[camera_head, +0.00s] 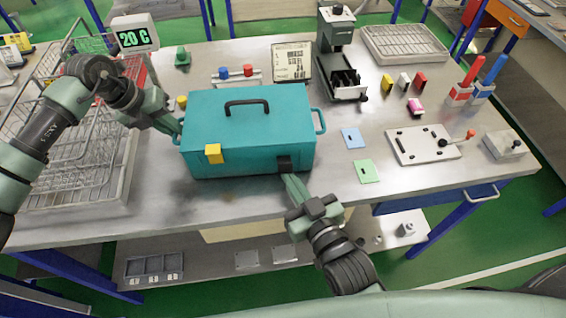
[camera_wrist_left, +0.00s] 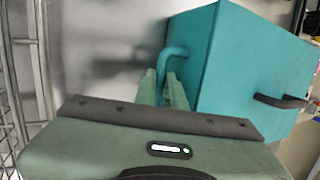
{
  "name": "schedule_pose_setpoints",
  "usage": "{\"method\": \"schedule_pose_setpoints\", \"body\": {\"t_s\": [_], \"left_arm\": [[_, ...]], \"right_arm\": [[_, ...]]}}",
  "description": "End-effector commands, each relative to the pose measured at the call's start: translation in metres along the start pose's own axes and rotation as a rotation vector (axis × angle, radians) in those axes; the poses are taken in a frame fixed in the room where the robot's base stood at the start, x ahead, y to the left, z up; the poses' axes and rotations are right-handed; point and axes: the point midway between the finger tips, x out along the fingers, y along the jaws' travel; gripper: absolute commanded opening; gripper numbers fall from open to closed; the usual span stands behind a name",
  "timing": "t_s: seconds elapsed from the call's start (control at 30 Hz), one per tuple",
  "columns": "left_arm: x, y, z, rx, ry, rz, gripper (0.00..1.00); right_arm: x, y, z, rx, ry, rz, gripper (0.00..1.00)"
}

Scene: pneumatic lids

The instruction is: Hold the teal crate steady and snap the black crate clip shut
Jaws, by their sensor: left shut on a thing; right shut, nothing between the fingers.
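The teal crate (camera_head: 240,125) stands on the metal table with its lid down and a black handle (camera_head: 247,104) on top. A yellow clip (camera_head: 213,154) is on its front face at the left. The black crate clip (camera_head: 284,163) is on the front face at the right; whether it is latched I cannot tell. My left gripper (camera_head: 177,132) is shut on the crate's left side handle, which also shows between its fingers in the left wrist view (camera_wrist_left: 173,62). My right gripper (camera_head: 287,178) is shut and empty, its fingertips just below the black clip, perhaps touching it.
Wire racks (camera_head: 75,130) stand at the left. Behind the crate are a labelled box (camera_head: 291,61) and a black-based machine (camera_head: 340,65). Blue and green cards (camera_head: 366,171) and a white plate (camera_head: 423,145) lie to the right. The table's front edge is near my right gripper.

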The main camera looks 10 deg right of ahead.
Motion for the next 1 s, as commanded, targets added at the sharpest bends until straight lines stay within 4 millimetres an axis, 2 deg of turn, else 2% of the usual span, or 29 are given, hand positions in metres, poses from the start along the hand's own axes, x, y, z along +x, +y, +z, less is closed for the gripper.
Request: {"method": "schedule_pose_setpoints", "body": {"t_s": [1.0], "left_arm": [[-0.001,0.000,0.001,-0.002,-0.002,0.000,0.00]], "right_arm": [[0.000,0.000,-0.012,0.000,0.001,0.000,0.00]]}}
